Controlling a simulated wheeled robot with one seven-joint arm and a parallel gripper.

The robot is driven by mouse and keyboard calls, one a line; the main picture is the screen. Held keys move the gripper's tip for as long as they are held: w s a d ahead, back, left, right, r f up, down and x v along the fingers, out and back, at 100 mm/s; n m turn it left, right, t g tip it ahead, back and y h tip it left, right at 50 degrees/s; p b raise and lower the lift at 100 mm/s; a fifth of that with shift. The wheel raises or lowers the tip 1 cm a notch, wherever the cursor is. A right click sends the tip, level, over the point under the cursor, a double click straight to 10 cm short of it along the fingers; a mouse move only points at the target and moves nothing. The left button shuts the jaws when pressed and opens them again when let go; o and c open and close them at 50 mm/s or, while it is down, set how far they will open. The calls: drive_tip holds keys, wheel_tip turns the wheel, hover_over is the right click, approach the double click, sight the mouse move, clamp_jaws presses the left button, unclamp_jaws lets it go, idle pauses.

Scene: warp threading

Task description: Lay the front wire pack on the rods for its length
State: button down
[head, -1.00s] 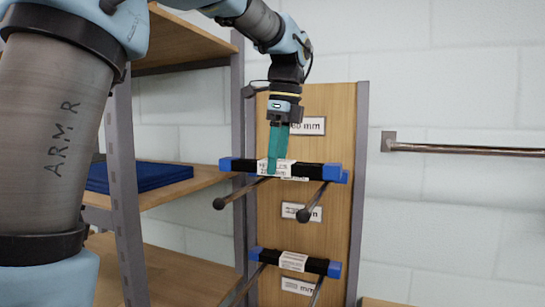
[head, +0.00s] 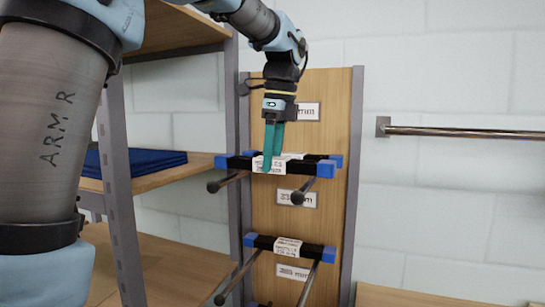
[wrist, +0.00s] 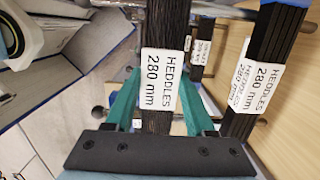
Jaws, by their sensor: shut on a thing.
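My gripper (head: 267,168) has its teal fingers shut on the front wire pack (head: 305,167), a black bar with blue ends and a white label. In the wrist view this pack (wrist: 160,60) stands between the fingers, its label reading "HEDDLES 280 mm". It runs across the upper pair of rods (head: 230,180) (head: 306,188), near their front part. I cannot tell whether it touches them. A second pack (head: 337,160) lies close behind, mostly hidden in the head view; the wrist view shows it to the right (wrist: 262,70), also labelled 280 mm.
A wooden board (head: 328,220) with size plates carries the rods. Another pack (head: 315,252) lies on a lower pair of rods. A shelf rack with blue folded cloth (head: 140,162) stands left. A metal rail (head: 460,132) is on the right wall.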

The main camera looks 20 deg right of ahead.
drive_tip(key=shift+f, duration=0.45)
drive_tip(key=shift+c, duration=0.8)
unclamp_jaws()
